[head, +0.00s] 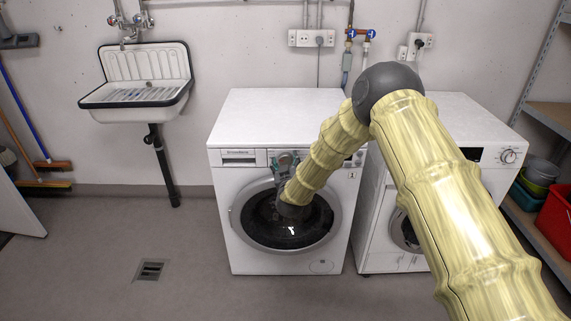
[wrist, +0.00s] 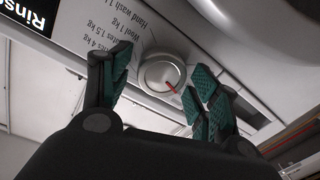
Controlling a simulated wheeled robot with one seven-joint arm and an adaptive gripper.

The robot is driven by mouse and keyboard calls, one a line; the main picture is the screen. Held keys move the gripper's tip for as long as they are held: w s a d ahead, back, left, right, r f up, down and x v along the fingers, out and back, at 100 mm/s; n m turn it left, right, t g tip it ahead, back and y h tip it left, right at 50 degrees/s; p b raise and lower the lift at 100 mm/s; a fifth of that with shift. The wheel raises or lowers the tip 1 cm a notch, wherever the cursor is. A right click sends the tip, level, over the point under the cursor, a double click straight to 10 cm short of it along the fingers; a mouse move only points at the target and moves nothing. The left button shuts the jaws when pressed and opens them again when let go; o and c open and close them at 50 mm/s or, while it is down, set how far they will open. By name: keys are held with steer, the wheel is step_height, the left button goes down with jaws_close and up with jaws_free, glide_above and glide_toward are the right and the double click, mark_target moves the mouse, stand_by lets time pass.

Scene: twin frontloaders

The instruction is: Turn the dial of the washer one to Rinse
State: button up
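The left white front-loader (head: 229,188) stands under my arm, its door closed. My gripper (head: 285,161) is at its control panel, in front of the dial, which is hidden in the head view. In the wrist view the round silver dial (wrist: 161,74) has a red mark pointing to the lower right. The right finger looks very near the dial; contact cannot be told. A black label (wrist: 28,14) at the upper left reads "Rinse", partly cut off.
A second white front-loader (head: 487,190) stands close on the right, partly behind my arm. A wall sink (head: 140,95) is at the left. Shelves with a red bin (head: 556,222) are at the right edge. The floor at the front left is clear around a drain (head: 150,270).

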stand_by(0.3)
steer(key=s, duration=1.2)
steer(key=shift+d+r, duration=0.15)
steer(key=shift+d, duration=0.15)
